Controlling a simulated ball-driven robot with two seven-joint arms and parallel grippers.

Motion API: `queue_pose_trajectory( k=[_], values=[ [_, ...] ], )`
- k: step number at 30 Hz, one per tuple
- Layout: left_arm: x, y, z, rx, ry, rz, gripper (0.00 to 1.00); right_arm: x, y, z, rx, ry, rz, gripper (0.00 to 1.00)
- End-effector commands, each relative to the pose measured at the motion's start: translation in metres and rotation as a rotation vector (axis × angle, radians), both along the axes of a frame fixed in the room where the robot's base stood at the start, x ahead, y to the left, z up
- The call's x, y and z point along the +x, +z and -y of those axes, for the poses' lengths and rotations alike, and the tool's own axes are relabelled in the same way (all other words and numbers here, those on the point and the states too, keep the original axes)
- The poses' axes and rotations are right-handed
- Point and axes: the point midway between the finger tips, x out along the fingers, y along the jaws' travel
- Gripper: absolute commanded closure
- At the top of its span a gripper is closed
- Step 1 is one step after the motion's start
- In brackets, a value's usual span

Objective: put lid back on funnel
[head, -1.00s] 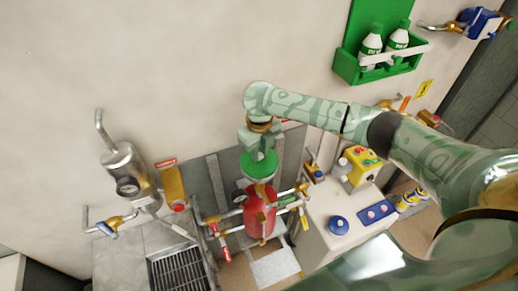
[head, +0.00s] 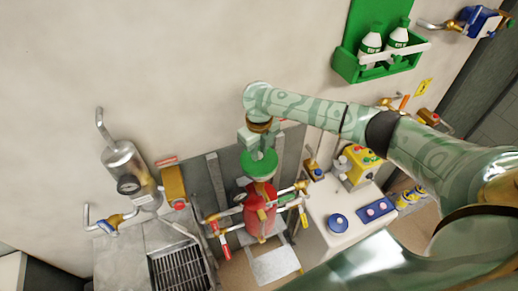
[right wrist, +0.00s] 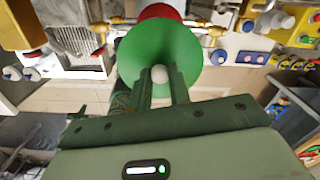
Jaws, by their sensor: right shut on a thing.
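The green round lid (head: 259,164) hangs from my right gripper (head: 258,146), just above the red funnel (head: 262,212). In the right wrist view the fingers of my right gripper (right wrist: 160,80) are shut on the pale knob in the middle of the lid (right wrist: 160,42). The edge of the red funnel (right wrist: 160,12) shows beyond the lid. The lid hides most of the funnel's top, and I cannot tell whether the two touch. My left gripper is not in view.
Brass pipes with valves (head: 287,197) flank the funnel. A white cabinet (head: 330,213) with a yellow button box (head: 359,165) stands to the right. A steel drain grate (head: 178,268) is at lower left. A green bottle rack (head: 378,66) hangs on the wall.

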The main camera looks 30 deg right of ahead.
Motion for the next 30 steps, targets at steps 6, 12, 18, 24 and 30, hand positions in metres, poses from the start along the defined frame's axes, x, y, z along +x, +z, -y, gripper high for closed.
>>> queue_pose_trajectory(
  k=[6,12,18,24,30],
  values=[
    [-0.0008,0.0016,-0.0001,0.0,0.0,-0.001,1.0,-0.0003,-0.0001,-0.0003,0.0,0.001,0.0,1.0],
    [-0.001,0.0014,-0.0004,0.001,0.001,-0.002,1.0,-0.0003,-0.0002,-0.0004,0.001,0.0,0.0,1.0],
    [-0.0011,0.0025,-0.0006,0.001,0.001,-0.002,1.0,-0.0003,0.0002,-0.0004,0.001,0.0,0.0,1.0],
    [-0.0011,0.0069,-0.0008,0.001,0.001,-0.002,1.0,-0.0006,0.0009,-0.0007,0.002,0.0,-0.001,1.0],
    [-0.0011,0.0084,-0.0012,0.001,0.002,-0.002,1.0,-0.0005,0.0001,-0.0006,0.002,0.0,0.0,1.0]
  ],
)
